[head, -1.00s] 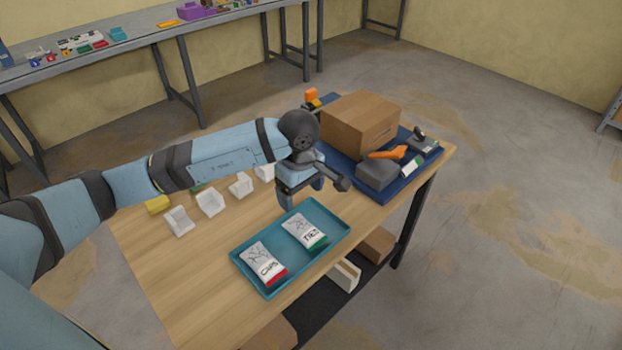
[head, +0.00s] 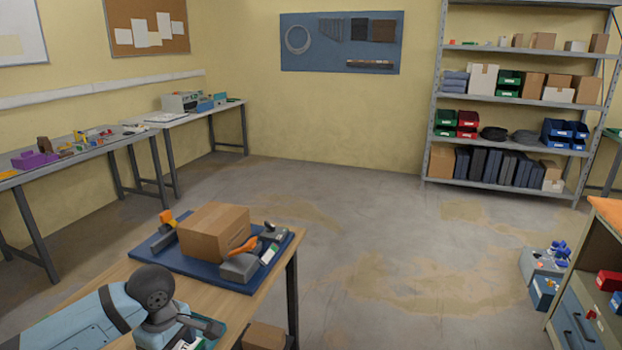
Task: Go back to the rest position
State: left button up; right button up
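My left arm comes in at the bottom left, over the wooden work table (head: 118,272). Its wrist and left gripper (head: 182,338) are at the bottom edge, in front of the blue mat (head: 228,282). The fingers are cut off or hidden there, so I cannot tell whether they are open. A sliver of the teal tray (head: 222,330) shows beside the gripper. My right gripper is out of view.
On the mat are a cardboard box (head: 212,232), a grey and orange tool (head: 240,266) and small items. Open floor (head: 400,270) lies beyond the table. A wooden cabinet (head: 600,255) stands at the right, shelving (head: 515,100) at the back.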

pick_arm(q)
jog(key=s+d+f+n+g+h, duration=0.1)
jog(key=s+d+n+h, duration=0.1)
jog(key=s+d+h, duration=0.45)
jog(key=s+d+f+n+g+h, duration=0.15)
jog(key=d+h, duration=0.25)
jog(key=d, duration=0.6)
jog(key=s+d+r+n+t+h, duration=0.2)
jog(key=d+r+n+t+h, duration=0.35)
jog(key=n+h, duration=0.6)
jog(key=w+a+f+n+t+y, duration=0.1)
jog(key=a+f+n+t+y, duration=0.4)
jog(key=n, duration=0.8)
jog(key=a+f+n+t+y, duration=0.25)
jog(key=n+t+y, duration=0.55)
jog(key=n, duration=0.5)
jog(key=s+a+f+n+g+y, duration=0.3)
jog(key=s+f+n, duration=0.3)
jog(key=f+n, duration=0.15)
jog(key=s+a+f+n+g+y, duration=0.3)
jog(key=s+a+f+n, duration=0.1)
jog(key=s+f+n, duration=0.35)
notch_tip(320, 180, up, 12)
jog(key=w+m+t+p, duration=0.1)
jog(key=p, duration=1.3)
jog(key=shift+a+r, duration=0.15)
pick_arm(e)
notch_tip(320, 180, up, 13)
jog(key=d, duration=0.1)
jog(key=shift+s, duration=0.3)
